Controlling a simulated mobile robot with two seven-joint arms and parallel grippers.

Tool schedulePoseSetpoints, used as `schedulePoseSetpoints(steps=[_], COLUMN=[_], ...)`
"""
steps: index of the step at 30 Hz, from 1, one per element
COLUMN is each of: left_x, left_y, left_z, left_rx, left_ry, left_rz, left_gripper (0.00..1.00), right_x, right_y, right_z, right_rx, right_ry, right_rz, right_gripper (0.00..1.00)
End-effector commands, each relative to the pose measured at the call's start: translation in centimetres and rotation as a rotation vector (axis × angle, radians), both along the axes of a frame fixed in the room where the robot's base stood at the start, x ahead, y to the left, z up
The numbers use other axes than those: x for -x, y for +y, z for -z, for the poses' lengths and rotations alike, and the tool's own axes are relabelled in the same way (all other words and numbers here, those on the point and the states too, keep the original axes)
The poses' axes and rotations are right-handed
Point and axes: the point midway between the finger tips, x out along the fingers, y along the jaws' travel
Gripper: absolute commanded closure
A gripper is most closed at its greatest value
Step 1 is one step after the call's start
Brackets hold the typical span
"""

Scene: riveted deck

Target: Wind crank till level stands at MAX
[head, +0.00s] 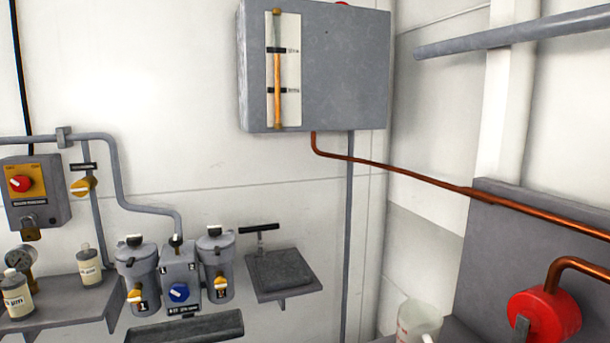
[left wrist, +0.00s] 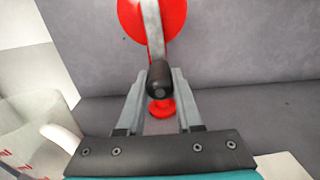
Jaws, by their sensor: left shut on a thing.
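The red crank hub (head: 545,318) sits at the lower right in the head view, with a grey crank arm (head: 521,330) in front. In the left wrist view the red hub (left wrist: 128,14) is at the top, and the arm hangs down to a black handle (left wrist: 159,80). My left gripper (left wrist: 160,75) is shut on this handle. The grey tank (head: 345,70) on the wall carries a sight tube (head: 277,72) with two black marks. Amber fill reaches about the upper mark (head: 277,50); the labels are too small to read. My right gripper is out of view.
A copper pipe (head: 400,174) runs from the tank to the grey panel (head: 500,240) behind the crank. A pale container (head: 416,318) stands left of the crank. Canisters (head: 138,272), bottles and a switch box (head: 36,195) are at the left.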

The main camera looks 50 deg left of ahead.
Motion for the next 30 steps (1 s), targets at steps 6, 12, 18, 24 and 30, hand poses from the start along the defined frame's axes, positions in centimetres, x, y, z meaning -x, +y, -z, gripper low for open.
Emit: schedulePoseSetpoints(steps=[6,12,18,24,30], left_x=[-0.7,-0.8,-0.8,-0.8,-0.7], left_y=[2.2,2.3,2.3,2.3,2.3], left_z=[0.2,0.1,0.1,0.1,0.1], left_rx=[-0.002,-0.001,-0.001,-0.001,-0.001], left_ry=[-0.002,0.0,0.0,0.0,0.0], left_rz=[-0.002,-0.003,-0.003,-0.004,-0.004], left_gripper=[1.0,1.0,1.0,1.0,1.0], right_x=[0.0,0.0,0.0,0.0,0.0], right_y=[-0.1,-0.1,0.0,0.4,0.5], right_z=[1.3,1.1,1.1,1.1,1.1], right_rx=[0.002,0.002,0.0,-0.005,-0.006], right_ry=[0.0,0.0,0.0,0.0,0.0], right_rz=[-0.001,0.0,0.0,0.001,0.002], right_gripper=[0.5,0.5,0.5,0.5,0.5])
